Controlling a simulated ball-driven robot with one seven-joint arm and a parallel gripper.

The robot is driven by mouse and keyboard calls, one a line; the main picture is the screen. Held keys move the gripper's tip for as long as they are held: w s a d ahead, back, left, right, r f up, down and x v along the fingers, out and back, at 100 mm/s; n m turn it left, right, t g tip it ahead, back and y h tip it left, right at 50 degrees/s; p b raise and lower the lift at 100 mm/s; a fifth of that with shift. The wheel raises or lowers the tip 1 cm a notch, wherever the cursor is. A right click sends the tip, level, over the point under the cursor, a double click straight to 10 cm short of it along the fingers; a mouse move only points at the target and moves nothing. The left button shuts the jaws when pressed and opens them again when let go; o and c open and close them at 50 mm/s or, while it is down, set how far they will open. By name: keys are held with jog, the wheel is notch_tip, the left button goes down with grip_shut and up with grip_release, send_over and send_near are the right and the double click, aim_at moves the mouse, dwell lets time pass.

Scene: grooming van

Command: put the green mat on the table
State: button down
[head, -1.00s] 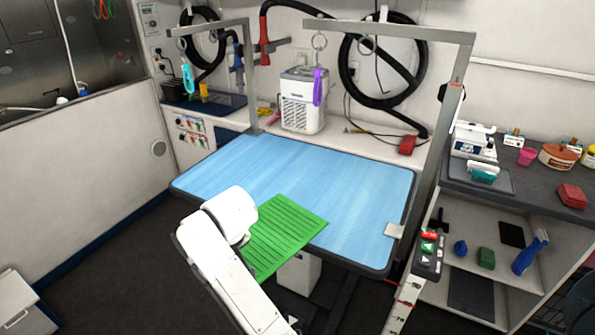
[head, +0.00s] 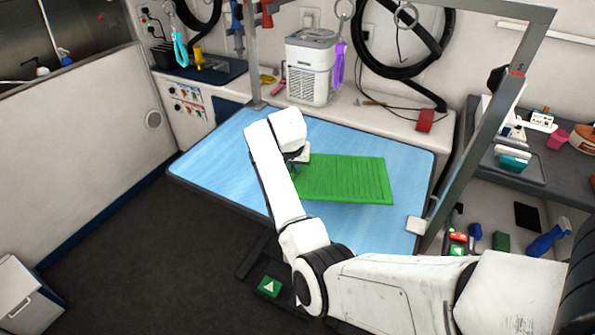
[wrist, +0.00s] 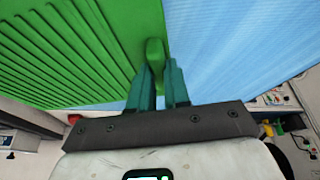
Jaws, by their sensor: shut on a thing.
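The green mat (head: 347,180), ribbed and rectangular, lies level over the middle and right of the blue table (head: 215,160). I cannot tell whether it touches the tabletop or hangs slightly above it. My gripper (head: 297,170) is at the mat's left edge, partly hidden by my arm. In the wrist view, the teal fingers of my gripper (wrist: 159,82) are shut on a rounded green tab at the edge of the mat (wrist: 70,45). The blue tabletop (wrist: 235,40) shows beside it.
A metal frame post (head: 487,140) rises at the table's right end. A white appliance (head: 311,65) stands behind the table. A dark counter (head: 540,180) with several items is at the right. The table's left part is bare.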

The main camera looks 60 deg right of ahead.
notch_tip(320, 180, down, 4)
jog(key=shift+w+d+r, duration=0.1)
jog(key=shift+r, duration=0.15)
jog(key=shift+f, duration=2)
jog(key=c, duration=1.1)
grip_release()
